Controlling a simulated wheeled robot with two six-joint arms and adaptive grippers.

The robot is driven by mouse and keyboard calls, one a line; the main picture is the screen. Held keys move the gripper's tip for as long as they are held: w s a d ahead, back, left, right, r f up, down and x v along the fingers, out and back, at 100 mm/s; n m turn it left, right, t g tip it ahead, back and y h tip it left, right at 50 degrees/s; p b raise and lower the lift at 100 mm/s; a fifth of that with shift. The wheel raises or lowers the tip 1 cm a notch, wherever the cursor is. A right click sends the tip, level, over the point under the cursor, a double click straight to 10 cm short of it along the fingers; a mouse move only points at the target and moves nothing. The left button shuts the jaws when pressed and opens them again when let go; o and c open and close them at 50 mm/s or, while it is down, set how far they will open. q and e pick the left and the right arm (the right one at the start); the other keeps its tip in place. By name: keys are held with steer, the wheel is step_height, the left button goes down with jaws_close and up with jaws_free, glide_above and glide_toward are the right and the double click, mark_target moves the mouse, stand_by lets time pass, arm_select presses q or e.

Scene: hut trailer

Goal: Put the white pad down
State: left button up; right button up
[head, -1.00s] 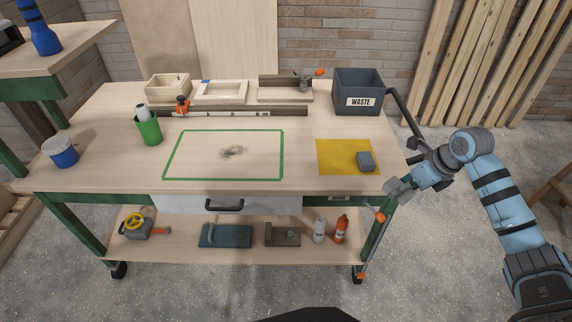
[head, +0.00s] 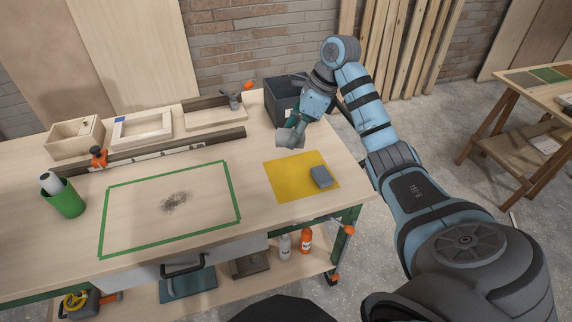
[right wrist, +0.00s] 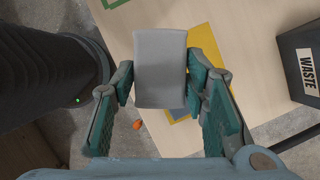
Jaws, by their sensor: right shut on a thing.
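The white pad (right wrist: 160,67) is a pale grey-white block between the fingers of my right gripper (right wrist: 160,82) in the right wrist view. In the head view, my right gripper (head: 294,125) is shut on the pad (head: 291,139), which hangs over the far edge of the yellow mat (head: 284,187), near the waste bin. Whether there is a gap beneath the pad is hard to tell in the head view. The mat also shows behind the pad in the right wrist view (right wrist: 206,42). My left gripper is not in view.
A dark grey block (head: 320,176) lies on the mat's right part. The waste bin (head: 281,92) stands behind my gripper. Green tape (head: 168,254) frames a dust patch (head: 176,202) to the left. A green cup (head: 66,203) and wooden boxes (head: 76,138) occupy the bench's left and back.

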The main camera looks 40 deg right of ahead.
steer(key=shift+s+a+f+b, duration=0.2)
steer(key=shift+f+b, duration=0.2)
steer(key=shift+b, duration=0.15)
steer(key=shift+s+a+f+b, duration=0.2)
steer(key=shift+f+b, duration=0.15)
steer(key=shift+b, duration=0.15)
step_height(320, 180, down, 7)
steer(key=b, duration=0.6)
steer(key=shift+a+r, duration=0.1)
steer(key=shift+r, duration=0.1)
steer(key=b, duration=0.2)
glide_above(286, 192)
steer(key=d, duration=0.1)
steer(key=f, duration=0.6)
steer(key=shift+s+d+f, duration=0.1)
steer(key=shift+s+f, duration=0.15)
steer(key=shift+f, duration=0.15)
steer(key=shift+s+f, duration=0.15)
steer(key=shift+f, duration=0.15)
steer(key=f, duration=0.4)
steer(key=shift+s, duration=0.2)
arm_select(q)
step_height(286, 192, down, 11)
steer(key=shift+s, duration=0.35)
arm_select(e)
steer(key=shift+w, duration=0.15)
